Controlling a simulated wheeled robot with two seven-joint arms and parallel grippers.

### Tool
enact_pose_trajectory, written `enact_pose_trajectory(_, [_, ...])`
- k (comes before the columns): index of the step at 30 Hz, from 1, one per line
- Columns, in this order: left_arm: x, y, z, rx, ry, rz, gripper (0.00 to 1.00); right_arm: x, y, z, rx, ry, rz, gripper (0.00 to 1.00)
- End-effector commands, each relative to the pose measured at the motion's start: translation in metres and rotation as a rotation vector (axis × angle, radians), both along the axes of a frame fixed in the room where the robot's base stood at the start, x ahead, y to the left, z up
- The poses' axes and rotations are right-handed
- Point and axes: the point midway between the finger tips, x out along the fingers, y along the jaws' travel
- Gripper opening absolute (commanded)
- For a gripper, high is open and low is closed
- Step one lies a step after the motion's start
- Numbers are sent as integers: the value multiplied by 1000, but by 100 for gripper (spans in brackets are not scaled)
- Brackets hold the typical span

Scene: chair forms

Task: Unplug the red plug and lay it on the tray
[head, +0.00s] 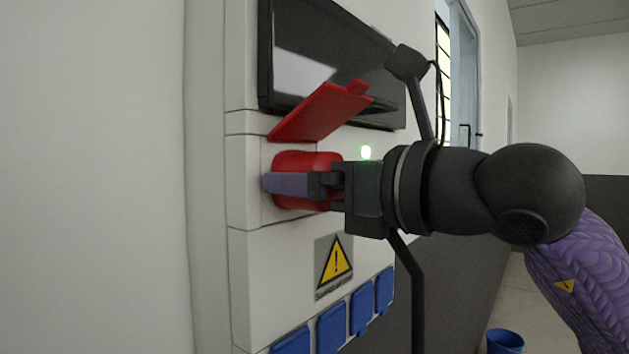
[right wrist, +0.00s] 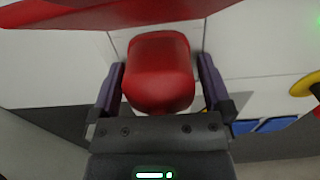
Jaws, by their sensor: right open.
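The red plug (head: 300,160) sits at the white wall panel, under a raised red flap (head: 322,110). In the right wrist view the red plug (right wrist: 158,72) is a rounded red body between two purple-grey fingers. My right gripper (head: 285,184) is open around it, one finger on each side; a narrow gap shows at the fingers, and contact cannot be told. In the head view the near finger hides part of the plug. The tray is not in view. My left gripper is not in view.
A dark screen (head: 330,62) is above the flap. A warning sign (head: 334,262) and several blue socket covers (head: 331,326) are below. A green light (head: 366,152) glows beside the plug. A blue bucket (head: 505,341) stands on the floor. A yellow part (right wrist: 304,84) shows at right.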

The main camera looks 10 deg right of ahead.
Motion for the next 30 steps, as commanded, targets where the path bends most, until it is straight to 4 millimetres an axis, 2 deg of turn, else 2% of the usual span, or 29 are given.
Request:
enact_pose_trajectory(24, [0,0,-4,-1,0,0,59,0,0,0,-1,2,0,100])
enact_pose_trajectory(30, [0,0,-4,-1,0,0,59,0,0,0,-1,2,0,58])
